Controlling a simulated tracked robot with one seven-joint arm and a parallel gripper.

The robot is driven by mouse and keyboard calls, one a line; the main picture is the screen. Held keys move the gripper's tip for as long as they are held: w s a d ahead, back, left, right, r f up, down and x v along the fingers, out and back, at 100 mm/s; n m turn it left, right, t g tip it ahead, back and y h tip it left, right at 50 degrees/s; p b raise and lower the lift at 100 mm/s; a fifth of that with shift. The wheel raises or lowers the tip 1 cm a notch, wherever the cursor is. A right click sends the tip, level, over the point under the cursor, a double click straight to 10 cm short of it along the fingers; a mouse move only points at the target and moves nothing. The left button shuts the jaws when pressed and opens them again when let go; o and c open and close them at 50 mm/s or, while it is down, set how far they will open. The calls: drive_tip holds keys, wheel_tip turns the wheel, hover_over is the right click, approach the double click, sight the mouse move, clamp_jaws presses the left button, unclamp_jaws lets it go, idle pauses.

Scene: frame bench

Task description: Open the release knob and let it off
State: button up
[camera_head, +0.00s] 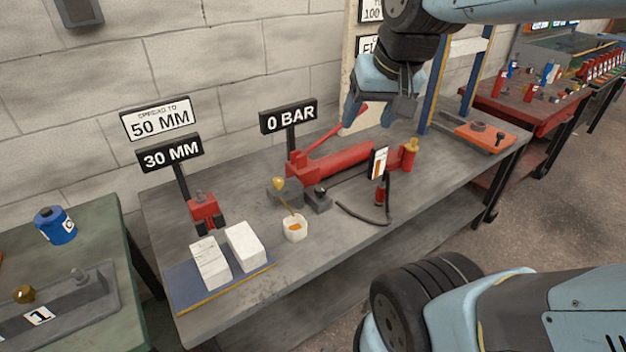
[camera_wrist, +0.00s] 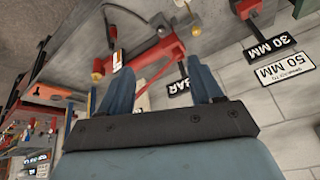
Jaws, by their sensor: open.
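A red hand pump (camera_head: 340,162) with a raised red lever (camera_head: 348,123) lies on the grey bench, below and left of my gripper (camera_head: 380,108) in the head view. A brass-yellow knob (camera_head: 279,184) shows near the pump's left end, and a yellow cap (camera_head: 411,146) tops a red post at its right end. I cannot tell for sure which is the release knob. The sign behind the pump reads 0 BAR (camera_head: 289,117). My gripper is open and empty above the bench; its spread blue fingers (camera_wrist: 160,68) show in the wrist view with the pump (camera_wrist: 158,52) beyond them.
A red spreader (camera_head: 203,209) under a 30 MM sign (camera_head: 170,152) and white blocks (camera_head: 245,246) stand at the bench's left. A white cup (camera_head: 295,229) and a black hose (camera_head: 362,216) lie near the front. A blue-posted frame (camera_head: 433,85) rises at the back right.

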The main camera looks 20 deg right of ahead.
drive_tip(key=w+f+m+g, duration=0.3)
drive_tip(key=w+f+m, duration=0.35)
drive_tip(key=w, duration=0.75)
drive_tip(key=m+g, duration=0.2)
drive_tip(key=m, duration=0.5)
approach(320, 189)
drive_tip(key=shift+h, duration=0.3)
drive_tip(key=f, duration=0.9)
drive_tip(key=shift+w+a, duration=0.1)
drive_tip(key=shift+a, duration=0.2)
